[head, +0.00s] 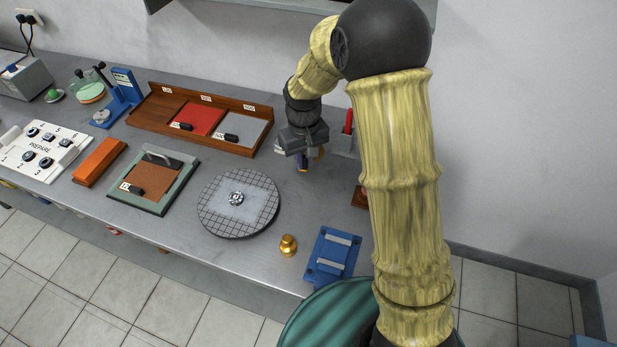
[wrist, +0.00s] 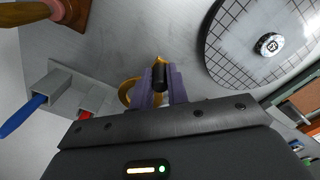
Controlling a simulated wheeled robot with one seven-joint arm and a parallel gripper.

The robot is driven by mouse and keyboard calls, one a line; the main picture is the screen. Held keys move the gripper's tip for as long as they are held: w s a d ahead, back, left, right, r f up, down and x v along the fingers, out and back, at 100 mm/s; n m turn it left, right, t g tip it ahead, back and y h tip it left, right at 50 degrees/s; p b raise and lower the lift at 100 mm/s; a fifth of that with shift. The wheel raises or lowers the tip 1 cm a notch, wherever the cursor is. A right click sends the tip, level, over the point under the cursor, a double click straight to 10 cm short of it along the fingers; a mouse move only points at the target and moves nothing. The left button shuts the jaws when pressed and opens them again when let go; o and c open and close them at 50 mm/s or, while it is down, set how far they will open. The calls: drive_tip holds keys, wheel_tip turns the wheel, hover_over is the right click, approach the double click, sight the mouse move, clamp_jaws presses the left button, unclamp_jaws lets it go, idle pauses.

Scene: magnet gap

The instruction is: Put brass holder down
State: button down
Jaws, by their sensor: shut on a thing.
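My gripper (head: 304,162) is over the bench, behind and to the right of the round gridded disc. In the wrist view its purple fingers (wrist: 161,88) are shut on the brass holder (wrist: 126,91). A curved brass part shows left of the fingers, with a small brass tip beyond them. A dark cylindrical piece stands between the fingers. In the head view only a sliver of the brass holder (head: 320,154) shows beside the fingers; the rest is hidden. I cannot tell whether it touches the bench (head: 180,234).
The gridded disc (head: 216,207) lies left of my gripper. A brass knob-shaped piece (head: 288,246) and a blue block (head: 322,271) stand near the front edge. A grey stand (head: 343,144) with coloured rods is close on the right. A wooden rack (head: 262,107) stands behind left.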

drive_tip(key=f, duration=0.5)
drive_tip(key=shift+w+d+f+p, duration=0.1)
drive_tip(key=shift+w+f+p, duration=0.1)
drive_tip(key=shift+f+p, duration=0.1)
drive_tip(key=shift+f+p, duration=0.3)
drive_tip(key=shift+f, duration=1.55)
drive_tip(key=shift+f, duration=0.15)
drive_tip(key=c, duration=1.4)
unclamp_jaws()
drive_tip(key=shift+o, duration=0.2)
